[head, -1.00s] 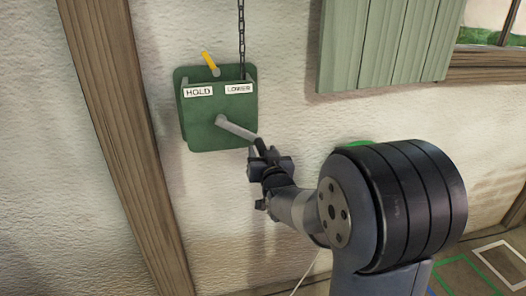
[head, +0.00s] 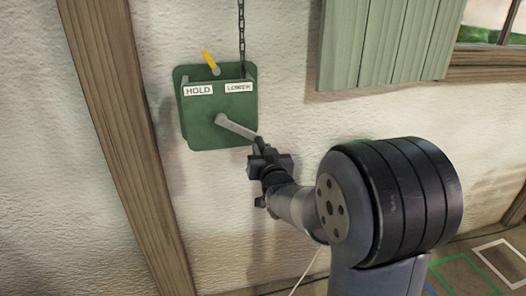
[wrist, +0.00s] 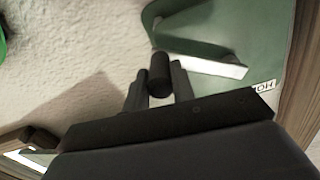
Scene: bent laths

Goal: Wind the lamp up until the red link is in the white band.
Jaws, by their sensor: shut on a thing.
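The green winch box (head: 200,132) is fixed to the wall, with HOLD and LOWER labels. Its grey crank arm (head: 238,129) points right and slightly down from the hub. My gripper (head: 261,150) is at the crank's outer end. In the wrist view my gripper (wrist: 158,90) is shut on the dark crank handle (wrist: 159,68), and the pale crank arm (wrist: 200,60) lies beyond it. A yellow lever (head: 209,60) at the box top leans left, toward the HOLD side. The dark chain (head: 241,40) runs up out of view. The lamp, red link and white band are not in view.
A timber post (head: 118,140) stands left of the box. A green shutter (head: 385,45) hangs at upper right beside a window. Coloured outlines, one green (head: 465,272), mark the floor at lower right. The wall below the box is bare.

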